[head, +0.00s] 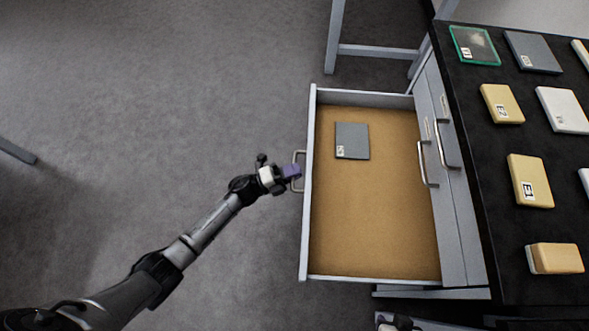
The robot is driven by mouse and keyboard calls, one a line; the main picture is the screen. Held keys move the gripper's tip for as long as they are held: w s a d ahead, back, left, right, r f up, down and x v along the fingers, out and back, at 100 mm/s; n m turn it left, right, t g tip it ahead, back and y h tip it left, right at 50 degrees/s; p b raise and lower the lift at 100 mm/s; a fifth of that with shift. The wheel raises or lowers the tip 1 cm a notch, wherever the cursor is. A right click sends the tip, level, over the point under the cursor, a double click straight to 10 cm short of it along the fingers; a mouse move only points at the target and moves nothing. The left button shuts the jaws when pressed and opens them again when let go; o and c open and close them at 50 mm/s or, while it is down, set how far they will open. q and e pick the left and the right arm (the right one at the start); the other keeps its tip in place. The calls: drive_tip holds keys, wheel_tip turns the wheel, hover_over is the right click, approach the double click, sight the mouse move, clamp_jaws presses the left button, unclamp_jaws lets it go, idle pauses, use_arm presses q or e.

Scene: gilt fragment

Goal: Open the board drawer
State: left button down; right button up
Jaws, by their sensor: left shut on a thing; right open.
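The drawer (375,230) is pulled far out of the black-topped cabinet toward the left, and its brown floor shows. A grey board (352,141) with a small white label lies flat inside, near the back left. My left gripper (293,172) is shut on the drawer's metal handle (299,158), at the middle of the drawer front. The purple fingertips hide part of the handle. My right gripper (384,320) shows only in part at the bottom edge, below the drawer, and touches nothing that I can see.
The cabinet's black top (490,230) carries several labelled boards, among them a green-edged one (474,45) and a yellow one (530,181). Other closed fronts have handles (427,165). A grey frame leg (334,40) stands behind the drawer.

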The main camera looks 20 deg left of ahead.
use_arm(q)
drive_tip(key=shift+a, duration=0.15)
drive_tip(key=c, duration=1.2)
unclamp_jaws()
drive_tip(key=p+v, duration=0.3)
drive_tip(key=v, duration=1)
drive_tip(key=shift+s+a, duration=0.3)
